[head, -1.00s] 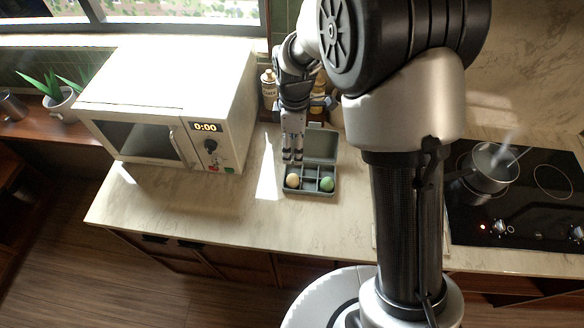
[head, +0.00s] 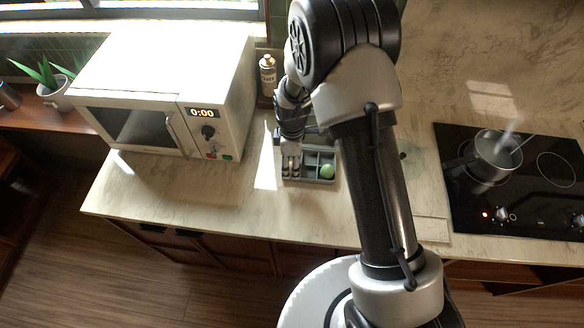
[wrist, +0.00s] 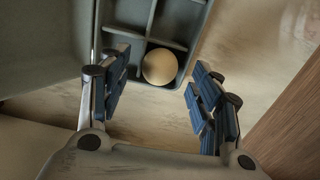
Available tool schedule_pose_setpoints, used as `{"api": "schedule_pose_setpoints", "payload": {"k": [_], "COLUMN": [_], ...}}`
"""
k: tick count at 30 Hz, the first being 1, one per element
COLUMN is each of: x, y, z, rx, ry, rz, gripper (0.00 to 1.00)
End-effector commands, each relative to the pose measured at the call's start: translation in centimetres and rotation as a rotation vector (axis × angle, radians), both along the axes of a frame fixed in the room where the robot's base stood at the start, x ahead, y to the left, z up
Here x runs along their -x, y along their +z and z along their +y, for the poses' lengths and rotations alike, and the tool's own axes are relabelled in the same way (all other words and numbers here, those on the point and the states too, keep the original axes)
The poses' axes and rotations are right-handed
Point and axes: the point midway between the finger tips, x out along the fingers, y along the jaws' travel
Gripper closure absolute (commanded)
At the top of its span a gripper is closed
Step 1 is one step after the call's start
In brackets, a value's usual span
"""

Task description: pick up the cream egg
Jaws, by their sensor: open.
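The cream egg (wrist: 159,67) sits in a corner compartment of the grey divided box (wrist: 178,27) in the wrist view. In the head view my gripper hides it. My gripper (wrist: 160,88) is open, with one blue-padded finger on each side of the egg in the picture; I cannot tell whether either finger touches it. In the head view my gripper (head: 291,165) is over the left part of the box (head: 312,181).
A white microwave (head: 165,95) stands to the left of the box, and a bottle (head: 267,75) stands behind. A steaming pot (head: 492,155) is on the black cooktop (head: 460,205) at the right. The counter in front of the box is clear.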

Motion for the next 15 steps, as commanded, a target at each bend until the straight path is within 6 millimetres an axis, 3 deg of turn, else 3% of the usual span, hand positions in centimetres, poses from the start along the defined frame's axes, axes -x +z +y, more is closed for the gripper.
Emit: {"api": "schedule_pose_setpoints", "payload": {"k": [9, 15], "x": [-0.05, -0.04], "y": [-0.69, -0.68], "z": [-0.02, -0.02], "rx": [-0.001, 0.0], "ry": [0.0, 0.0], "rz": [-0.001, -0.001], "gripper": [0.42, 0.54]}}
